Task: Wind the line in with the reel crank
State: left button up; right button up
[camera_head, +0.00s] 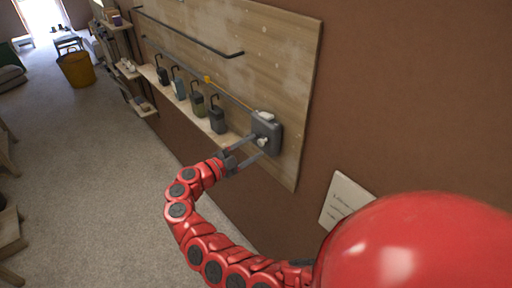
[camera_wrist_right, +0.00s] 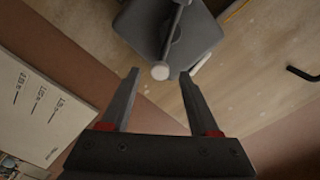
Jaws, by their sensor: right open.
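The reel is a dark grey box (camera_head: 267,130) on the wooden board, with a pale piece on top. In the right wrist view the reel body (camera_wrist_right: 150,25) shows a crank arm ending in a pale round knob (camera_wrist_right: 160,72). My right gripper (camera_head: 257,146) is open in front of the reel. In the wrist view the knob appears between its two fingertips, with no visible grip on it; whether the fingers are beside it in depth is unclear. A thin line with a yellow piece (camera_head: 207,79) runs along the board, left of the reel. My left gripper is not in view.
Several small containers with dark hooks, one of them dark grey (camera_head: 217,118), stand on a narrow ledge left of the reel. A dark rail (camera_head: 190,36) is above. A printed sheet (camera_head: 345,198) is on the brown wall. A yellow bin (camera_head: 76,69) stands far back on open carpet.

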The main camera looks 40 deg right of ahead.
jog(key=s+a+b, duration=0.1)
jog(key=a+b, duration=0.5)
jog(key=a, duration=0.9)
jog(key=shift+a, duration=0.2)
